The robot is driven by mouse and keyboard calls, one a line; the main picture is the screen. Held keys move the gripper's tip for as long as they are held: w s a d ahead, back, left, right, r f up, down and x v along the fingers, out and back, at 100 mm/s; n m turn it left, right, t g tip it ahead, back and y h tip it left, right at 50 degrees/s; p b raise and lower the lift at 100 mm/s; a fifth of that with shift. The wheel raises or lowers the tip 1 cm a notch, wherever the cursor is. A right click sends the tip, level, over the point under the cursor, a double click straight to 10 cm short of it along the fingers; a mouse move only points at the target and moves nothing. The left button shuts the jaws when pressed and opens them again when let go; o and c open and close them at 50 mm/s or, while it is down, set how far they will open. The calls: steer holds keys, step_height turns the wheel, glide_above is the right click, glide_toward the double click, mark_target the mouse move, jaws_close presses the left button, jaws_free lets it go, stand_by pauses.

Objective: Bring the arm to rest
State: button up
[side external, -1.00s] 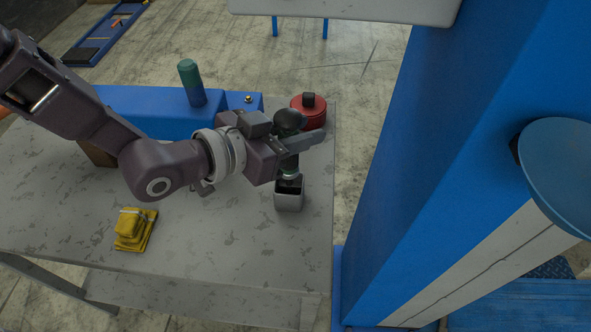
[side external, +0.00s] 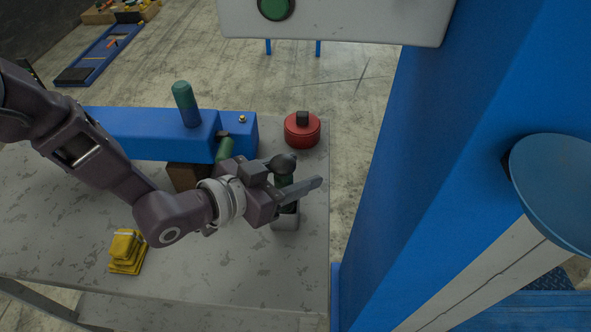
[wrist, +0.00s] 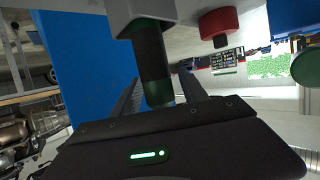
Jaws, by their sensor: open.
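My gripper (side external: 296,172) is open in the side view, above the right part of the grey workbench (side external: 200,240). Its two fingers lie on either side of a dark green upright handle (side external: 287,181) with a round black top. The handle stands in a small grey block (side external: 285,219). In the wrist view the green handle (wrist: 155,60) shows between the spread fingers (wrist: 160,85). Whether a finger touches it I cannot tell.
A red round canister (side external: 302,131) stands at the bench's far right corner. A blue beam (side external: 140,132) with a green-and-blue cylinder (side external: 186,104) lies behind my arm. Yellow folded pieces (side external: 126,252) lie front left. A large blue column (side external: 450,170) rises right of the bench.

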mark_target(276, 183)
steer(key=shift+f, duration=0.1)
steer(key=v, duration=0.7)
steer(key=shift+s+a+f, duration=0.1)
steer(key=shift+s+f, duration=0.1)
steer(key=shift+f, duration=0.05)
